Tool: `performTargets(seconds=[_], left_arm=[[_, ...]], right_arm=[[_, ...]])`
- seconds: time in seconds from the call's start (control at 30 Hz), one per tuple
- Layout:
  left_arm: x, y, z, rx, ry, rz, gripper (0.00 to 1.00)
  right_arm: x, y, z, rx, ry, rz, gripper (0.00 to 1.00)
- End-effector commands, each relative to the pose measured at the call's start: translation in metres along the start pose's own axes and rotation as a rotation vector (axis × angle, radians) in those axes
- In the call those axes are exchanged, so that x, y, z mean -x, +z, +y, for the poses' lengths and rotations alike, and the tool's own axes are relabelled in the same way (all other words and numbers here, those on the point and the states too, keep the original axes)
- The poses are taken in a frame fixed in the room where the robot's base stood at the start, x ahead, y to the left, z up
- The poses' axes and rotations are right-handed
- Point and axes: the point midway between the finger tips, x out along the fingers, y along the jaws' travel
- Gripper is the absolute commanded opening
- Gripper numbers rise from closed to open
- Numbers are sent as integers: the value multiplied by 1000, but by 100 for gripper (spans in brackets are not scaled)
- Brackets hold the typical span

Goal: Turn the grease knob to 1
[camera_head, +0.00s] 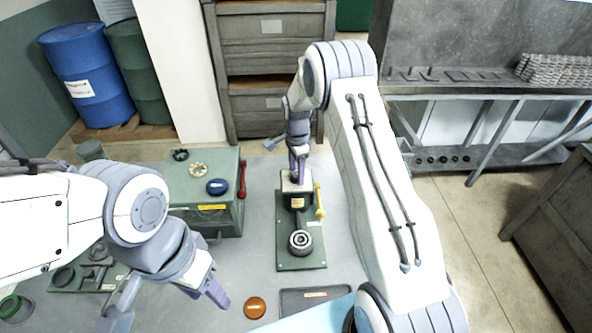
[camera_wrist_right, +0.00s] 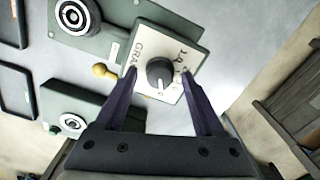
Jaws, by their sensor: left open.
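The grease knob (camera_wrist_right: 160,70) is a dark round knob with a white pointer line on a white lettered dial plate (camera_wrist_right: 142,67). The pointer faces the bottom of the right wrist picture; the numbers are only partly readable. My right gripper (camera_wrist_right: 160,84) is open, with one purple finger on each side of the knob and a visible gap to it. In the head view the right gripper (camera_head: 298,172) points down at the top of the green machine (camera_head: 287,235) and hides the knob. My left gripper (camera_head: 167,302) is open and empty above the table at lower left.
A yellow-knobbed lever (camera_head: 319,205) is on the machine's right side. A green box (camera_head: 222,222) with a red handle (camera_head: 242,178) stands to its left. An orange disc (camera_head: 255,307) and a dark tray (camera_head: 300,300) lie in front.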

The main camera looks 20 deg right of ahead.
Motion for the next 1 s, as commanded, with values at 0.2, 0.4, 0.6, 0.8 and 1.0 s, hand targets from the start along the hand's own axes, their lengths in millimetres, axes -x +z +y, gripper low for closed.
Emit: performTargets(seconds=[0.2,0.4,0.6,0.8,1.0], left_arm=[[0,0,0,0,0,0,50],[-1,0,0,0,0,0,50],[-5,0,0,1,0,0,50],[-12,1,-1,2,0,0,50],[-20,1,-1,3,0,0,50]], right_arm=[[0,0,0,0,0,0,0],[0,0,0,8,-1,0,0],[0,0,0,67,-1,0,0],[0,0,-1,200,-4,1,0],[0,0,-1,383,-3,1,0]])
